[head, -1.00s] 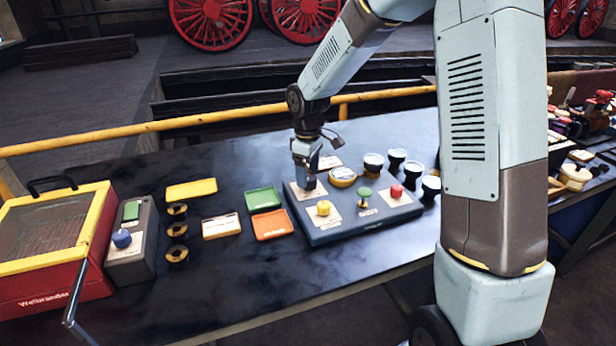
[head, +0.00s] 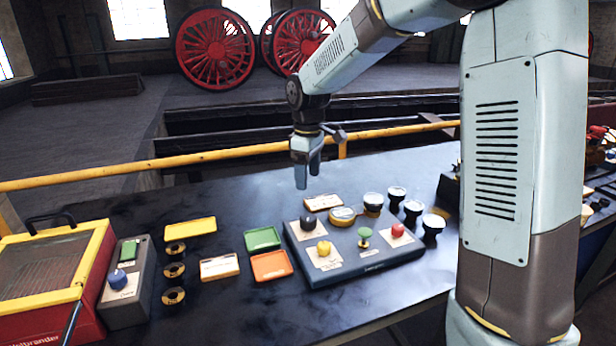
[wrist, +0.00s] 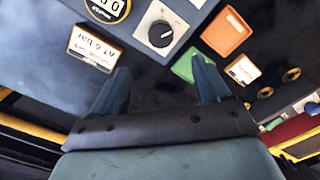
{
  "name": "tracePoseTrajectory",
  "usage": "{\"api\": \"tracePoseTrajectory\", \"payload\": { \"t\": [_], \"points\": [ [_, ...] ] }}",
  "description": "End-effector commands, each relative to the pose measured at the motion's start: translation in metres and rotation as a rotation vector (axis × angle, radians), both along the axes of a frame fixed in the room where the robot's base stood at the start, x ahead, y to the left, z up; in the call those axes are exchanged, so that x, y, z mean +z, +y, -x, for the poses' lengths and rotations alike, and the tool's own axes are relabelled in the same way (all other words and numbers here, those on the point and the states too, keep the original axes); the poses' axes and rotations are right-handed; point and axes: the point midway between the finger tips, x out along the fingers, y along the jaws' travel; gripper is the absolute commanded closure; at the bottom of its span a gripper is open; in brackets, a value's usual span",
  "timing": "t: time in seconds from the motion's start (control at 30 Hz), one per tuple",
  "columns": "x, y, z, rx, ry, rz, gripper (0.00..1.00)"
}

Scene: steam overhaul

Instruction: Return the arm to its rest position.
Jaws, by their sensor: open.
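My gripper (head: 308,178) hangs in the air above the far left part of the grey control panel (head: 365,268) in the head view. In the wrist view its two fingers (wrist: 160,85) are spread apart with nothing between them. The panel carries a black knob (head: 308,221), a yellow knob (head: 324,248), a green knob (head: 364,234) and a red knob (head: 397,229). The black knob also shows in the wrist view (wrist: 160,34), beyond the fingertips and apart from them. My arm is bent over the bench, its elbow raised.
A yellow rail (head: 220,152) runs behind the bench. A red and yellow box (head: 85,300) stands at the left, beside a grey switch box (head: 128,285). Yellow, green (head: 262,239) and orange (head: 271,265) trays lie mid-bench.

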Motion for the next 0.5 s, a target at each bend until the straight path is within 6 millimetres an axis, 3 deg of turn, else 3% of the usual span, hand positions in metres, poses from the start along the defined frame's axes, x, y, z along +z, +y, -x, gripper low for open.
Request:
{"api": "tracePoseTrajectory", "payload": {
  "t": [0.27,0.5],
  "points": [
    [0.01,-0.008,0.008,-0.033,-0.02,0.006,0.24],
    [0.047,-0.043,0.045,-0.196,-0.099,0.016,0.24]
  ]
}}
